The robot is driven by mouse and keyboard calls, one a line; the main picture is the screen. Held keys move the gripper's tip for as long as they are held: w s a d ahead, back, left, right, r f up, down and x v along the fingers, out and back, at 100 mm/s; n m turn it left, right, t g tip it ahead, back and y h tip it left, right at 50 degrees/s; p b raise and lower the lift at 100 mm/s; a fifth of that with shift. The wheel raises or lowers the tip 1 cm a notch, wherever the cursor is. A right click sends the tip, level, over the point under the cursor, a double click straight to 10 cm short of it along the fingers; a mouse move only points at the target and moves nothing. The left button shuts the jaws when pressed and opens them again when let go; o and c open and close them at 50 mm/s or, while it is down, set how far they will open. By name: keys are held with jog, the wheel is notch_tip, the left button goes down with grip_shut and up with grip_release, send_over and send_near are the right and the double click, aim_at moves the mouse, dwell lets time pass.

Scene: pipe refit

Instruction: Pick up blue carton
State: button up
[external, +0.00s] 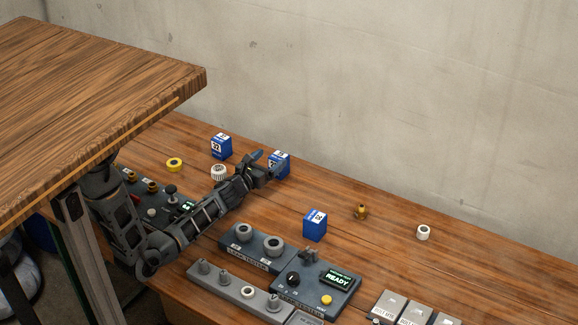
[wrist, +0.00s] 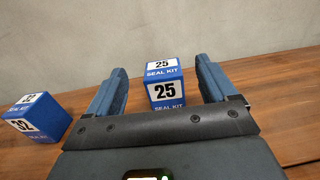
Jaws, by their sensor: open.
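A blue carton labelled 25 SEAL KIT (wrist: 165,92) stands upright between the fingers of my gripper (wrist: 161,68) in the wrist view, with a gap on either side. In the external view my gripper (external: 267,166) is open and empty, right beside this carton (external: 281,162) and partly covering it. A second blue carton, labelled 32 (wrist: 40,117), stands to the left in the wrist view; it also shows behind my forearm in the external view (external: 221,147). A third blue carton (external: 315,226) stands nearer the front; its number is too small to read.
A yellow ring (external: 174,163) and a white ribbed fitting (external: 219,172) lie left of my gripper. A brass fitting (external: 361,212) and a white ring (external: 423,232) lie to the right. The leak tester (external: 248,256) and a READY panel (external: 318,290) occupy the front. A wall (external: 400,90) stands behind.

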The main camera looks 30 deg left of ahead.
aim_at(277, 155)
notch_tip(277, 155, down, 5)
jog(key=b, duration=0.3)
jog(key=shift+r+b, duration=0.2)
jog(key=shift+b, duration=0.15)
jog(key=shift+w+r, duration=0.3)
jog(key=shift+w, duration=0.05)
jog(key=shift+w+d+f, duration=0.1)
jog(key=shift+w, duration=1.6)
jog(key=shift+w+d, duration=0.1)
jog(key=shift+w, duration=1.6)
jog(key=shift+c, duration=0.3)
jog(key=c, duration=1)
